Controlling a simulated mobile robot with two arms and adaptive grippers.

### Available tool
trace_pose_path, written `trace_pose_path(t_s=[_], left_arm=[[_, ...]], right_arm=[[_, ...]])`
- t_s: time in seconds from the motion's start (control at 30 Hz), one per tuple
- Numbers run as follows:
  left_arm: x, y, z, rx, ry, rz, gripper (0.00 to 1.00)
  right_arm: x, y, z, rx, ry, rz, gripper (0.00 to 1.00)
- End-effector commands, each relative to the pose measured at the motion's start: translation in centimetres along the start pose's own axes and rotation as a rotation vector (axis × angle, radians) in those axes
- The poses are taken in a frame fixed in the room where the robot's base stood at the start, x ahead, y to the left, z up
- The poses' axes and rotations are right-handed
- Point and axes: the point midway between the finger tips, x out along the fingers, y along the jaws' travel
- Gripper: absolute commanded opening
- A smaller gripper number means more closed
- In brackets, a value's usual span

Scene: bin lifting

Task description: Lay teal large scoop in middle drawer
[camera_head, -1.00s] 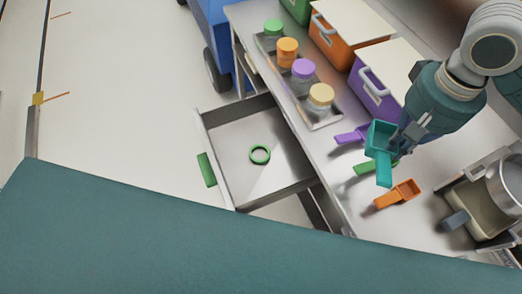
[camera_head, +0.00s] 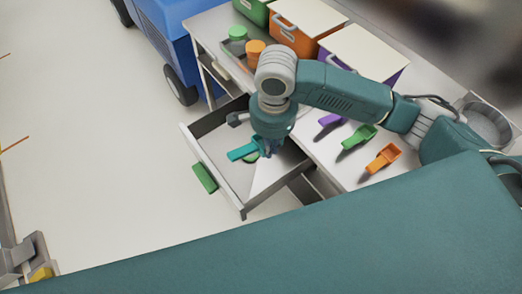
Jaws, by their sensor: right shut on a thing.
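The teal large scoop (camera_head: 242,150) is over the inside of the open drawer, its teal part pointing left from under my right gripper. My right gripper (camera_head: 271,148) points down into the drawer area and is shut on the scoop. The arm hides the scoop's other end. I cannot tell whether the scoop touches the drawer floor. The open drawer (camera_head: 222,143) has grey walls and a green handle (camera_head: 205,178) at its front. A green ring (camera_head: 250,157) lies in the drawer, mostly hidden by the scoop. My left gripper is not in view.
Purple (camera_head: 328,121), green (camera_head: 359,137) and orange (camera_head: 383,158) scoops lie on the counter right of the drawer. Lidded bins (camera_head: 362,50) and jars (camera_head: 238,33) stand behind. A blue cart (camera_head: 175,35) is at upper left. The floor left of the drawer is clear.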

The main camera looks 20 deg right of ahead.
Motion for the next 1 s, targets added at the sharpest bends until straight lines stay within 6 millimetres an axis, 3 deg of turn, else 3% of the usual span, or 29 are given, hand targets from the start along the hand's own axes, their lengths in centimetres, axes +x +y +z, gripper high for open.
trace_pose_path(t_s=[0.3,0.53,1.0], left_arm=[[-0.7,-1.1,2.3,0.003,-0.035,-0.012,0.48],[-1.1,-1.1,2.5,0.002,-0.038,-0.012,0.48],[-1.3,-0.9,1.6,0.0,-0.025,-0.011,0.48]], right_arm=[[7.5,0.2,0.0,0.015,0.002,0.007,0.0],[13.3,0.2,0.0,0.013,0.003,0.006,0.0],[19.1,0.2,0.0,0.012,0.002,0.004,0.0]])
